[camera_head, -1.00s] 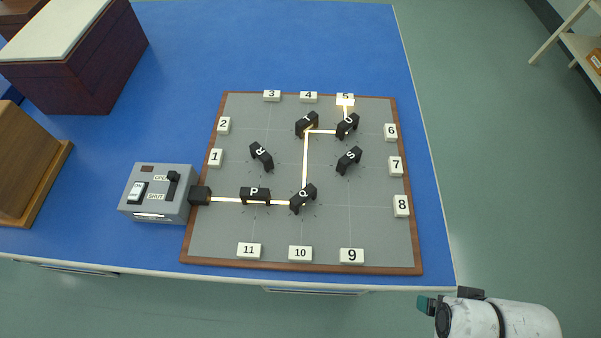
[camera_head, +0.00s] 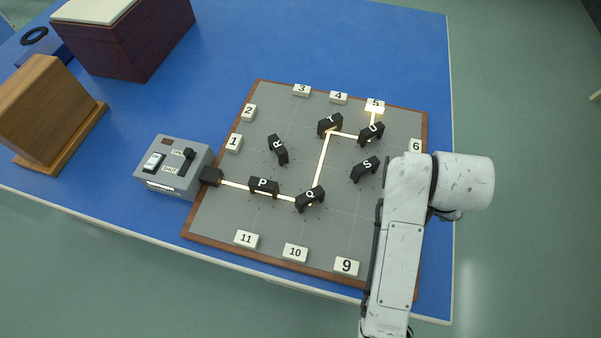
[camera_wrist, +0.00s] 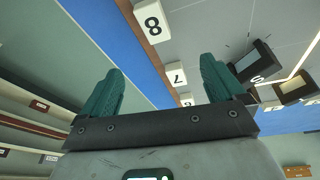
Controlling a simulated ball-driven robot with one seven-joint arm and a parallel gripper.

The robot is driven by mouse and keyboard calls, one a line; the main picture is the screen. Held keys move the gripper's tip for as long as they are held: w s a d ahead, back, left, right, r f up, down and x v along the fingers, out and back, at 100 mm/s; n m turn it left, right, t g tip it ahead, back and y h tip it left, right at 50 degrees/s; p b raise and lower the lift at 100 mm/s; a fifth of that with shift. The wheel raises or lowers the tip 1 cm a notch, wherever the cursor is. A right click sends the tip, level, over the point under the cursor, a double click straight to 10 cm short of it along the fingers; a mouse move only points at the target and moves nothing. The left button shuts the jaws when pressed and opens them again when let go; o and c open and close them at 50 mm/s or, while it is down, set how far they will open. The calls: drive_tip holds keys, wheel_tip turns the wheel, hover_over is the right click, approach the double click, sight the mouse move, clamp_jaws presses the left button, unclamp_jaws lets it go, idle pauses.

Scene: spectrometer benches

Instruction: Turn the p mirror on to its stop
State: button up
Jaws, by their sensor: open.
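The P mirror (camera_head: 263,186) is a black block with a white letter P, on the grey board (camera_head: 222,216) at its left front. A bright beam runs from the black nozzle of the grey box past P to the Q mirror (camera_head: 310,199). The beam then goes up to the T mirror (camera_head: 329,124), across to U (camera_head: 371,134) and to tile 5. My gripper (camera_wrist: 160,90) is open and empty in the wrist view, near the board's right edge, by tiles 8 and 7. In the head view my arm hides the gripper's fingers. P is far to its left.
Other black mirrors R (camera_head: 278,149) and S (camera_head: 365,169) stand on the board, with numbered tiles around its edge. A grey switch box (camera_head: 174,167) is at left. A wooden block (camera_head: 50,112) and a dark red box (camera_head: 125,40) stand behind it. Blue table is clear beyond the board.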

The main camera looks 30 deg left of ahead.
drive_tip(key=a+r+g, duration=0.1)
drive_tip(key=a+r, duration=0.2)
drive_tip(key=a, duration=1)
wheel_tip(320, 180, up, 5)
drive_tip(key=n+g, duration=0.2)
hover_over(263, 183)
drive_tip(key=shift+y, duration=0.3)
wheel_tip(263, 183, down, 10)
drive_tip(key=shift+a+f+b, duration=0.1)
drive_tip(key=shift+f+b, duration=0.15)
drive_tip(key=shift+b, duration=0.6)
drive_tip(key=c, duration=1)
drive_tip(key=shift+c, duration=0.2)
